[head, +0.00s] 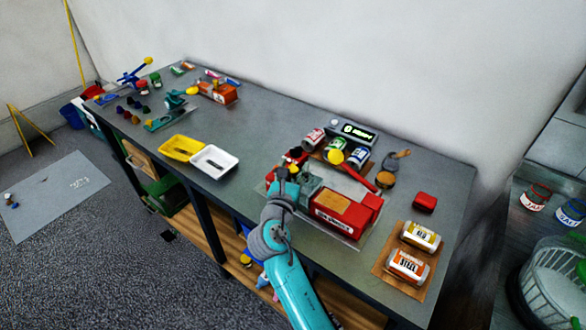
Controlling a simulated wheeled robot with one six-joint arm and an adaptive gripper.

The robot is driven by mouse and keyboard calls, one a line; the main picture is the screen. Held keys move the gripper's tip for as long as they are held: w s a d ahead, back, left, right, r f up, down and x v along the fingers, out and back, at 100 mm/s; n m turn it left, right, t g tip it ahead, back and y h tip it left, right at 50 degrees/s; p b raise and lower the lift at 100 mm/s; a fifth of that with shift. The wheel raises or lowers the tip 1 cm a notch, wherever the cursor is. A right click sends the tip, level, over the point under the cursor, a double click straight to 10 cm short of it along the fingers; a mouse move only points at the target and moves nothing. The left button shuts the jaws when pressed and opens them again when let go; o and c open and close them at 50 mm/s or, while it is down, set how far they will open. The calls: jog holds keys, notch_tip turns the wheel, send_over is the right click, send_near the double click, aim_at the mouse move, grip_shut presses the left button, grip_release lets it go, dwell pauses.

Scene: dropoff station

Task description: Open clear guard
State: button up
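A red machine (345,212) with a tan top panel and white lettering sits on a pale base plate near the front edge of the table. I cannot clearly make out a clear guard; any see-through cover there is too faint to tell from the machine and plate. My gripper (290,172) is at the left end of the red machine, beside a grey-green block (308,186). My own teal wrist hides most of the gripper. Its fingers, and whether it touches anything, cannot be made out.
Behind the machine stand several cans (335,150) and a lit display (358,132). A red bar (357,177) slants behind it. Two jars (408,266) lie on a brown mat at right. A white tray (214,161) and yellow tray (182,147) lie left. The table's middle back is clear.

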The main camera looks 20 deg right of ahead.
grip_shut()
jog(key=s+d, duration=0.2)
jog(key=s, duration=0.1)
jog(key=s+d, duration=0.2)
jog(key=s, duration=0.1)
jog(key=s+d, duration=0.2)
jog(key=s, duration=0.1)
jog(key=shift+d, duration=0.2)
jog(key=shift+o, duration=0.5)
grip_release()
jog(key=v, duration=1.2)
jog(key=shift+w+a, duration=0.1)
